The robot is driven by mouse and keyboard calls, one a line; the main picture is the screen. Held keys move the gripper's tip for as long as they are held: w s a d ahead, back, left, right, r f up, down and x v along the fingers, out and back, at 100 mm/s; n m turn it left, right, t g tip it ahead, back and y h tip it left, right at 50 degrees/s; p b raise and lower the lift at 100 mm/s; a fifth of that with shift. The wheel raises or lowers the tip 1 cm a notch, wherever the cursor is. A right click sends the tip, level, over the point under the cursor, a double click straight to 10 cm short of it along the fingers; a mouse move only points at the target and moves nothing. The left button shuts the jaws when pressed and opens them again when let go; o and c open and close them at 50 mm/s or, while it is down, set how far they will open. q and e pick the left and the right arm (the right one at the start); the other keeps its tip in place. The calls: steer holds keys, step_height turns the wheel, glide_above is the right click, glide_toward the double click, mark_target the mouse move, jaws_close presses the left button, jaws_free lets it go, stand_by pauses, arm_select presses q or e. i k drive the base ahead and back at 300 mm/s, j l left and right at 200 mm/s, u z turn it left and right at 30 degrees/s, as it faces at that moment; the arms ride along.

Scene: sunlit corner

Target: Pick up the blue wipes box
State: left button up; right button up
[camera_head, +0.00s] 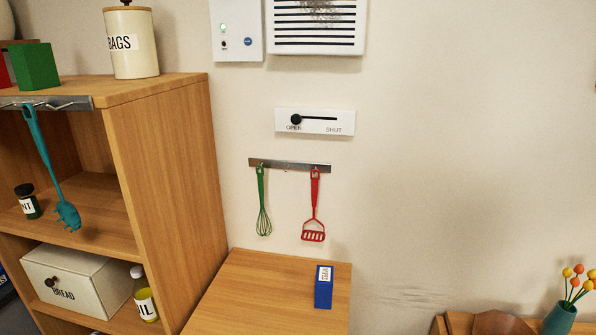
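Neither of my grippers shows in the head view.
A wooden shelf unit (170,180) stands left of the cabinet, taller than it. A green whisk (263,205) and a red masher (314,210) hang on the wall above the box. A teal vase (559,320) stands at lower right. The cabinet top around the box is clear.

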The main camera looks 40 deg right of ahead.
mark_target(324, 279)
steer(key=z, duration=1.45)
